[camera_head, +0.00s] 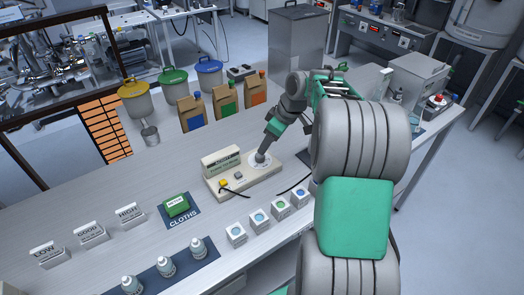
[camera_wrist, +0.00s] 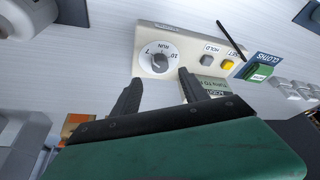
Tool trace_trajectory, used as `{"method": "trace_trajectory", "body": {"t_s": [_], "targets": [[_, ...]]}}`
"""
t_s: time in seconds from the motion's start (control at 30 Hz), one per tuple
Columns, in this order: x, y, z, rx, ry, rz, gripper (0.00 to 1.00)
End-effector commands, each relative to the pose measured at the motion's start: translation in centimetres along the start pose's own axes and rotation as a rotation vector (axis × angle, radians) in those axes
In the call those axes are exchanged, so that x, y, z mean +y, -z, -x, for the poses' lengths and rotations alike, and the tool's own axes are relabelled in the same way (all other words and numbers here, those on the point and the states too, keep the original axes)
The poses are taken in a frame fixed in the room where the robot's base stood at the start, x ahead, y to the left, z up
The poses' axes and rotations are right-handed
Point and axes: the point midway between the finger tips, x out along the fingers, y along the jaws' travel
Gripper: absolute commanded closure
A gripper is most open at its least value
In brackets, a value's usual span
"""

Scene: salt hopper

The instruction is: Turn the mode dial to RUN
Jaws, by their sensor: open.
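The mode dial (camera_wrist: 159,57) is a white round plate with a grey knob on a cream control panel (camera_wrist: 208,45). In the wrist view the word RUN sits at the plate's upper edge, with other marks at its sides; I cannot tell for sure which mark the knob points to. My gripper (camera_wrist: 159,77) is open, its two dark fingers on either side of the knob in the picture; contact cannot be told. In the head view my gripper (camera_head: 262,156) reaches down over the dial plate (camera_head: 255,165), hiding the knob, at the right of the panel (camera_head: 218,187).
The panel also bears a yellow button (camera_wrist: 228,65), a grey HOLD button (camera_wrist: 206,61) and a raised sign (camera_head: 221,161).

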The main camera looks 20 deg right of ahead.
Motion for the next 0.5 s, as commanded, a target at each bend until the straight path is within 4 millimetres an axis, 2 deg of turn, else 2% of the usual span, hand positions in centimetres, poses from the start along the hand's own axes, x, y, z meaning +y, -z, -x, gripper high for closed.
{"method": "trace_trajectory", "body": {"t_s": [0.3, 0.5], "targets": [[-0.1, 0.0, -5.6, -0.003, 0.0, -0.005, 0.48], [0.0, -0.1, -6.6, -0.001, -0.004, -0.006, 0.48]]}}
